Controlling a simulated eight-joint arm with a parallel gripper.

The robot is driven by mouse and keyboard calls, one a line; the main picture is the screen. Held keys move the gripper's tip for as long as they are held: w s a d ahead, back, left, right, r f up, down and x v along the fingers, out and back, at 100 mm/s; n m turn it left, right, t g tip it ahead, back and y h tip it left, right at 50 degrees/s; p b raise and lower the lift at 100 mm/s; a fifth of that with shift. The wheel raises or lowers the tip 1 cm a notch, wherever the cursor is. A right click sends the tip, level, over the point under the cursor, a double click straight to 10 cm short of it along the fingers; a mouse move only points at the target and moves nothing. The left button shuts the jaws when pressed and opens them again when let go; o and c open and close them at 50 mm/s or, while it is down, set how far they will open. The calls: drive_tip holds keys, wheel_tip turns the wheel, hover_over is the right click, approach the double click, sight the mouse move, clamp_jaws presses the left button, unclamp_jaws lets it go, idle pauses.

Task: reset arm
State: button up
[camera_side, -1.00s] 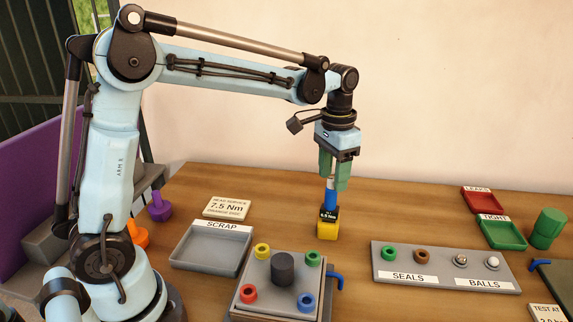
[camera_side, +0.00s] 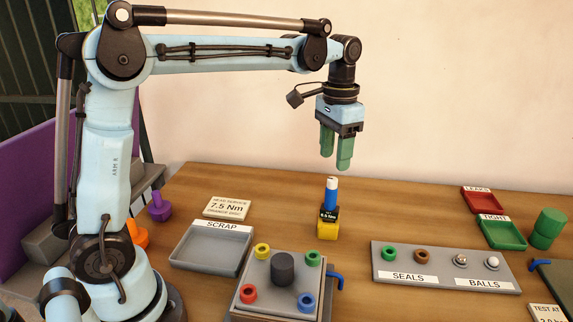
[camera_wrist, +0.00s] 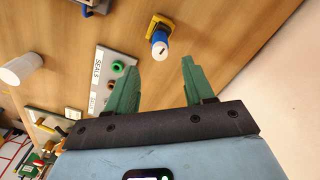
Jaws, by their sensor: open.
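My gripper (camera_side: 335,160) has green fingers and hangs pointing down, clear above the table. It is open and empty, with a gap between the fingers in the wrist view (camera_wrist: 157,80). Below it, a tool with a blue and white handle (camera_side: 331,191) stands upright in a yellow holder (camera_side: 328,230) on the table. A dark label band sits at the tool's lower part. In the wrist view the blue tool (camera_wrist: 160,44) and yellow holder (camera_wrist: 152,24) show beyond the fingertips, apart from them.
A grey SCRAP tray (camera_side: 210,250) and a fixture plate with coloured rings (camera_side: 262,272) lie to the left and front. A SEALS and BALLS rack (camera_side: 445,270), a red tray (camera_side: 483,200) and a green TIGHT tray (camera_side: 502,235) lie right. Air around my gripper is clear.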

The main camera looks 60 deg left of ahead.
drive_tip(key=s+f+n+t, duration=0.1)
drive_tip(key=s+f+t, duration=0.1)
drive_tip(key=s, duration=0.5)
drive_tip(key=s+f+n+t, duration=0.1)
drive_tip(key=s+f+t, duration=0.2)
drive_tip(key=s, duration=0.3)
drive_tip(key=shift+s+d+t, duration=0.35)
drive_tip(key=shift+s+t, duration=0.05)
drive_tip(key=shift+t, duration=0.5)
drive_tip(key=shift+s+f, duration=0.2)
drive_tip(key=shift+c, duration=0.3)
drive_tip(key=shift+w+r, duration=0.1)
drive_tip(key=shift+c, duration=1.3)
drive_tip(key=w+r+g, duration=0.1)
drive_tip(key=w+r, duration=0.1)
drive_tip(key=r, duration=0.1)
drive_tip(key=w+r+n+g, duration=0.1)
drive_tip(key=w+r, duration=0.2)
drive_tip(key=shift+w+a+r, duration=0.1)
drive_tip(key=shift+w+r, duration=0.05)
drive_tip(key=shift+w, duration=0.15)
drive_tip(key=shift+c, duration=0.2)
drive_tip(key=n+g, duration=0.2)
drive_tip(key=g, duration=0.3)
approach(333, 179)
drive_tip(key=shift+s+f, duration=0.15)
drive_tip(key=shift+f, duration=3.95)
